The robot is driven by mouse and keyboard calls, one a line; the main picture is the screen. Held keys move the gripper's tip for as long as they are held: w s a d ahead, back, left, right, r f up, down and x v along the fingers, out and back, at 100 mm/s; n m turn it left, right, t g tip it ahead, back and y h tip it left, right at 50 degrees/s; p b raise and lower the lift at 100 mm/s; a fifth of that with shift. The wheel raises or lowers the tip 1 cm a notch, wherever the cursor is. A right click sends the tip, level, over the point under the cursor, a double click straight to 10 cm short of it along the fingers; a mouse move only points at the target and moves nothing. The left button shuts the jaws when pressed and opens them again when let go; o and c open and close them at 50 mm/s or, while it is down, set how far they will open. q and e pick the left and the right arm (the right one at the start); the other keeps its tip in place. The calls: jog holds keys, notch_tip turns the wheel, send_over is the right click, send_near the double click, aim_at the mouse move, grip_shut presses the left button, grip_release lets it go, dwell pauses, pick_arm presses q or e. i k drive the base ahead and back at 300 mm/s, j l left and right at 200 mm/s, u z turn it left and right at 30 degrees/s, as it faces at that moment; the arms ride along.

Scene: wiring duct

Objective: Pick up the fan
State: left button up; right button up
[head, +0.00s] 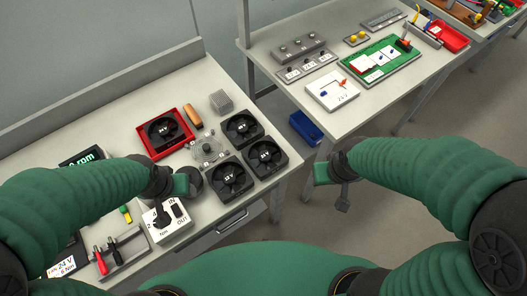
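Several square black fans with white labels are in the head view. One fan (165,130) sits in a red tray (143,145). Three others, at the back (242,128), right (265,155) and front (230,178), stand in a group on the bench. My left gripper (174,198) is over the bench, left of the front fan, with a dark round part beside it in the picture. My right gripper (333,185) is out over the floor, right of the bench, away from the fans. Neither gripper visibly holds a fan; their finger gaps are too small to judge.
A round wire guard (208,150), a grey finned block (221,101) and an orange-brown handle (193,116) lie among the fans. A white switch box (168,222) stands below my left gripper. A blue bin (305,128) sits beside the second bench (275,100).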

aim_at(262, 156)
jog(key=u, duration=2.55)
jog(key=k+l+z, duration=0.15)
jog(key=z, duration=2.4)
jog(key=u, duration=0.35)
jog(key=l+u, duration=1.1)
jog(key=k+l, duration=0.1)
jog(key=l, duration=0.25)
jog(key=k+l+u, duration=0.1)
jog(key=l, duration=0.25)
jog(key=k+l, duration=0.1)
jog(key=l, duration=0.25)
jog(key=k+l, duration=0.1)
jog(key=l, duration=0.25)
jog(key=k+l+u, duration=0.1)
jog(key=l, duration=0.25)
